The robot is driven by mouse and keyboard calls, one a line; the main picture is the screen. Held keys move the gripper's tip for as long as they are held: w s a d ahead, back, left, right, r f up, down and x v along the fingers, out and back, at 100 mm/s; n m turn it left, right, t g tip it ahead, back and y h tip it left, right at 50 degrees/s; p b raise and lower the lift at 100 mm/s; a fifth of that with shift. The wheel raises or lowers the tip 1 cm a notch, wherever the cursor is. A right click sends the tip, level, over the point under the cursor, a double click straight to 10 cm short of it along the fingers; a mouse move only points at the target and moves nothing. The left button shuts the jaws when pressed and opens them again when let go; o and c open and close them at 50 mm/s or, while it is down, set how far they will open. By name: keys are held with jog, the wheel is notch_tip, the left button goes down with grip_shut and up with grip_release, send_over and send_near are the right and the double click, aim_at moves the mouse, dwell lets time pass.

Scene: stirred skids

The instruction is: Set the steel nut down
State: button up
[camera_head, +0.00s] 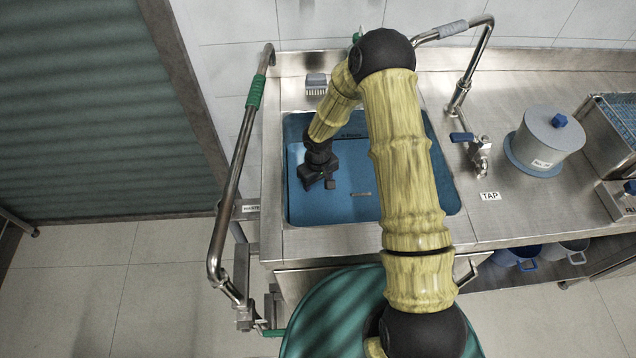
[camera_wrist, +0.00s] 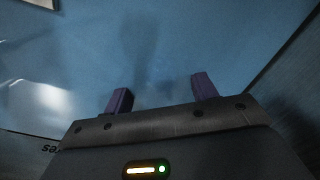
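My gripper (camera_head: 319,186) is low inside the blue-lined sink basin (camera_head: 335,210), towards its left side. In the wrist view my gripper (camera_wrist: 162,91) has its two dark fingers wide apart, with only blue surface showing between them. I cannot make out a steel nut in either view. A blurred bright patch (camera_wrist: 46,98) shows at the left of the wrist view and may be glare.
A bent steel rail (camera_head: 230,180) stands left of the basin. A brush (camera_head: 316,84) lies at the back edge. On the right counter are a tap (camera_head: 480,150), a lidded grey pot (camera_head: 548,140) and a wire rack (camera_head: 612,125). My arm hides part of the basin's right side.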

aim_at(318, 186)
jog(key=shift+r, duration=0.1)
notch_tip(318, 186, up, 12)
dwell(0.5)
jog(key=shift+w, duration=0.1)
dwell(0.4)
jog(key=s+d+r+m+t, duration=0.1)
jog(key=s+d+r+m, duration=0.2)
jog(key=s+d+r, duration=0.2)
jog(key=s+d+r+m+t, duration=0.1)
jog(key=s+d+r+m, duration=0.2)
jog(key=s+d+r, duration=0.3)
jog(key=s+r, duration=0.3)
jog(key=s, duration=0.3)
jog(key=shift+t, duration=0.3)
